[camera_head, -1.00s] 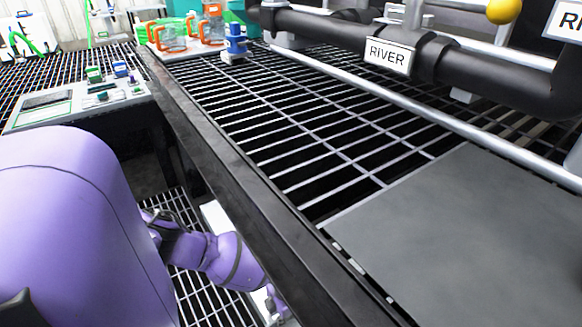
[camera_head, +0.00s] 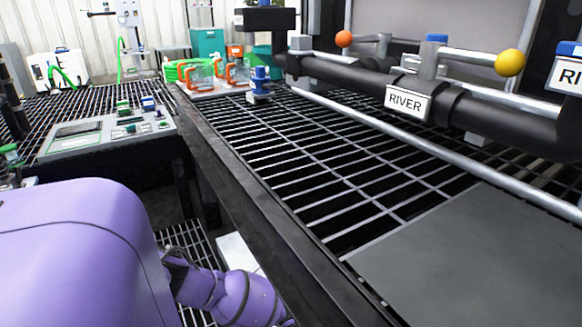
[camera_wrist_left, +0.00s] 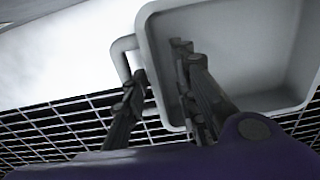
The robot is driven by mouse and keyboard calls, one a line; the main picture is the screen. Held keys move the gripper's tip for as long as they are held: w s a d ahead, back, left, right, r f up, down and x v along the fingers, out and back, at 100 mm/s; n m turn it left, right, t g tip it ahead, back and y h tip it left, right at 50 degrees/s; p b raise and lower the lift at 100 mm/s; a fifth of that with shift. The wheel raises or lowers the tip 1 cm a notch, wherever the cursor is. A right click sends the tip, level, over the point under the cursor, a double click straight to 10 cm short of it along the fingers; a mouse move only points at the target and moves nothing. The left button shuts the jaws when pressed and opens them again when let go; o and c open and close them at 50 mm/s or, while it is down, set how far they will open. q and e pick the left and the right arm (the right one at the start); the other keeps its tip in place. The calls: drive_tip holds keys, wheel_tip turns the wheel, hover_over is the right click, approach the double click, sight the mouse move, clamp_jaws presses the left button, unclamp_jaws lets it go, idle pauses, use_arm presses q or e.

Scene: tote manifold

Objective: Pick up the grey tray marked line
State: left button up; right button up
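A grey tray (camera_wrist_left: 225,103) with a raised rim and a loop handle (camera_wrist_left: 118,52) on its left side shows in the left wrist view. My left gripper (camera_wrist_left: 160,62) is open there, one finger by the handle outside the wall, the other over the tray's inside. The wall lies between the fingers; I cannot tell whether they touch it. No marking on the tray is readable. In the head view my purple left arm reaches down beside the bench edge, and its gripper and the tray are out of sight. My right gripper is in neither view.
A dark grated bench (camera_head: 290,155) with a grey plate (camera_head: 480,255) fills the right. A black pipe bears a RIVER sign (camera_head: 407,103). A control panel (camera_head: 100,135) stands at left. A white surface (camera_wrist_left: 50,60) lies beside the tray over floor grating.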

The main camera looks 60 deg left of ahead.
use_arm(q)
drive_tip(key=shift+r, duration=0.1)
wheel_tip(320, 180, up, 12)
idle(0.5)
drive_tip(key=shift+c, duration=0.3)
